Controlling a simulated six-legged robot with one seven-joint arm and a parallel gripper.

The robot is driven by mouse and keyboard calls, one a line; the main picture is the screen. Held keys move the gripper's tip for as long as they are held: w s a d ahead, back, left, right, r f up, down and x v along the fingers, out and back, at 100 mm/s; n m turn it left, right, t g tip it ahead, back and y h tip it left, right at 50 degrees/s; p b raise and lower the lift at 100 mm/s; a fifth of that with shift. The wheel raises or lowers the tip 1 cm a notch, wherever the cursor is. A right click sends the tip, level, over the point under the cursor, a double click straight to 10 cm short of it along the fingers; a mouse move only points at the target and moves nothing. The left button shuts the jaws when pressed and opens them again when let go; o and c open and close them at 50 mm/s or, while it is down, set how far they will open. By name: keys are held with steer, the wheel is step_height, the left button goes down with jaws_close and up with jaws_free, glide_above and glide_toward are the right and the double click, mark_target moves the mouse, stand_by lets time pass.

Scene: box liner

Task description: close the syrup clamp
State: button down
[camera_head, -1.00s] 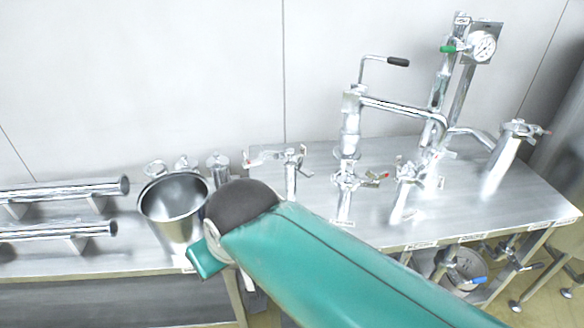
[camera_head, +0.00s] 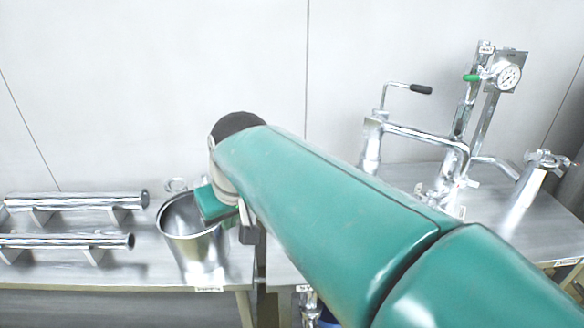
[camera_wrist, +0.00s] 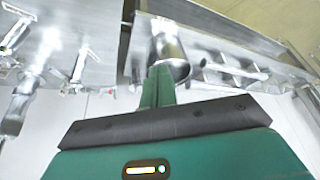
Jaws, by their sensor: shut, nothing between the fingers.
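My gripper (camera_wrist: 160,75) shows in the wrist view as two green fingers pressed together, with nothing between them. In that view their tips overlap the steel bucket; whether they touch it cannot be told. Pipe fittings with clamps (camera_wrist: 78,68) stand on the bench left of the fingers, apart from them. Which one is the syrup clamp cannot be told, as the labels are too small. In the head view my green arm hides the middle of the bench, where clamped fittings stand. A clamped fitting (camera_head: 545,160) shows at the far right.
A steel bucket (camera_head: 190,232) stands on the left bench, beside two horizontal pipes (camera_head: 75,200) on supports. The right bench carries a bent pipe with a black-handled lever (camera_head: 405,88) and a pressure gauge (camera_head: 508,77). A plain wall is behind.

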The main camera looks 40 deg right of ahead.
steer(key=w+d+y, duration=0.2)
steer(key=w+d, duration=1.6)
steer(key=d, duration=0.1)
steer(key=w+d+f+m+t+y, duration=0.1)
steer(key=d+f, duration=0.3)
steer(key=d, duration=0.7)
steer(key=w+d+f+y, duration=0.1)
steer(key=d+f+y, duration=0.15)
steer(key=d, duration=0.85)
steer(key=a+r+x, duration=0.1)
steer(key=a+x, duration=0.1)
steer(key=x, duration=1)
steer(key=shift+a+f+h, duration=0.2)
steer(key=shift+f+h, duration=0.05)
steer(key=shift+h, duration=0.2)
